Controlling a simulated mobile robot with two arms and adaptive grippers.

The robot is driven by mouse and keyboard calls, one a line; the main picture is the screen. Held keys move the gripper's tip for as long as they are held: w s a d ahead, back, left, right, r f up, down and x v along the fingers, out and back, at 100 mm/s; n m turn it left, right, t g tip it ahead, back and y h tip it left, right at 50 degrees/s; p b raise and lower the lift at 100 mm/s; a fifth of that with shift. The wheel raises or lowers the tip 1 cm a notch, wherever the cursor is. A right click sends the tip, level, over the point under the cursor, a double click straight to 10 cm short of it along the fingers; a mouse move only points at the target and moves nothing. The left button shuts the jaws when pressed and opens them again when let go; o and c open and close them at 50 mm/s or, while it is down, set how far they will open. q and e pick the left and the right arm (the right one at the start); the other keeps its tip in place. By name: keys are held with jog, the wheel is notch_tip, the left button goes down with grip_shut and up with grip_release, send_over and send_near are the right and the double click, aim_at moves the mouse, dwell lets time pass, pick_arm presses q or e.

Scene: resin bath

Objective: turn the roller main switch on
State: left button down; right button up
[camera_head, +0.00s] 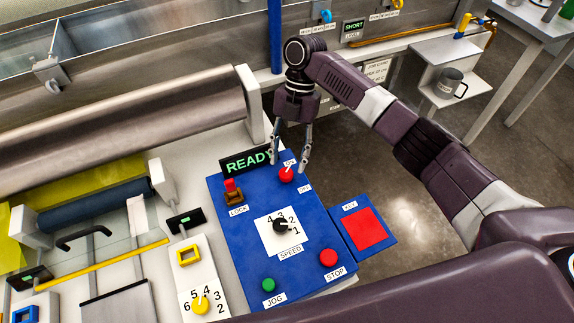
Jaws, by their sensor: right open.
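The main switch is a red round knob (286,175) with a white pointer, near the top of the blue control panel (236,262). A small label above it appears to read ON, and one at its lower right appears to read OFF. The pointer seems to aim up toward the upper label. My right gripper (290,166) hangs down from above, open, with one finger on each side of the knob. I cannot tell whether the fingers touch it. My left gripper is not in view.
A display (247,161) reads READY in green. The panel also holds a red LOCK switch (231,188), a black SPEED dial (281,224), a green JOG button (268,285) and a red STOP button (328,257). A large metal roller (120,125) lies to the left.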

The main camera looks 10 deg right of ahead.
jog(key=v, duration=0.8)
jog(key=shift+w+r, duration=0.15)
jog(key=shift+r, duration=0.2)
jog(key=shift+d+f, duration=0.1)
